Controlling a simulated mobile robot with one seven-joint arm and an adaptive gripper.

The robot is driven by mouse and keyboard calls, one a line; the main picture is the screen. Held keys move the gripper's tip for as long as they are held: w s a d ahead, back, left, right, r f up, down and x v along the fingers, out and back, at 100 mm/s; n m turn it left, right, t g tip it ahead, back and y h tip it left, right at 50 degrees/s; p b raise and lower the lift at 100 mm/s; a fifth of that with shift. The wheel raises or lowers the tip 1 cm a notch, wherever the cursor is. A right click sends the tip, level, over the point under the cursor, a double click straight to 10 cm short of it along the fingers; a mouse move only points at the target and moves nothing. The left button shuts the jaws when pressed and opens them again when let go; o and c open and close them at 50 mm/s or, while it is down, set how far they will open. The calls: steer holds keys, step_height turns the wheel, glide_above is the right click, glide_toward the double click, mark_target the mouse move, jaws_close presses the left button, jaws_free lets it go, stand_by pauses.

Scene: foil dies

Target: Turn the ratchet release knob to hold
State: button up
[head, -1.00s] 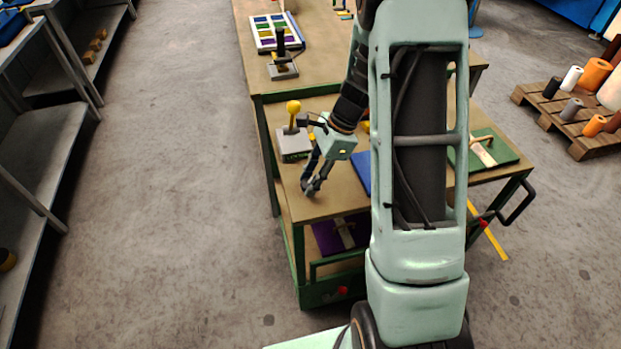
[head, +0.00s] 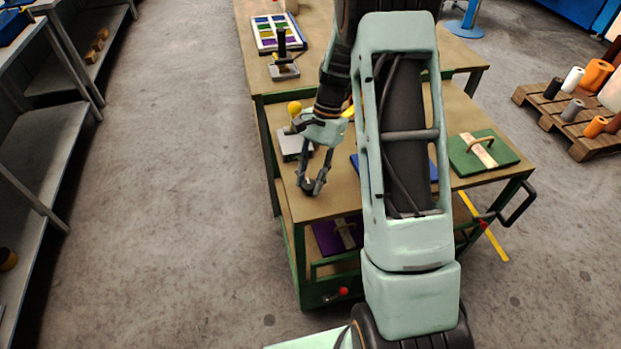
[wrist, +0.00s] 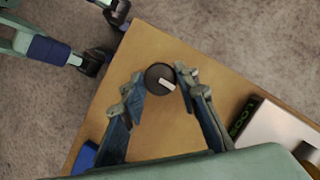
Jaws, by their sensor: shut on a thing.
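The release knob is a dark round knob with a pale pointer bar (wrist: 159,77), near a corner of the tan cart top (wrist: 165,40). My gripper (wrist: 160,73) has one finger on each side of the knob and is shut on it. In the wrist view the pale bar points to the lower right. In the head view my gripper (head: 312,185) reaches down to the cart top (head: 345,207), with the small dark knob between its fingertips. No hold mark is readable near the knob.
A grey box with a yellow ball lever (head: 294,107) stands just behind my gripper; its green lettering is partly cut off in the wrist view. A blue board lies partly behind my arm. A green board with a handle (head: 485,155) lies right.

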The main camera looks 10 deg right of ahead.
stand_by(0.4)
steer(key=o, duration=1.1)
steer(key=shift+r, duration=0.1)
steer(key=v, duration=1.1)
steer(key=shift+w+r, duration=0.15)
steer(key=shift+r, duration=0.25)
steer(key=shift+d, duration=0.1)
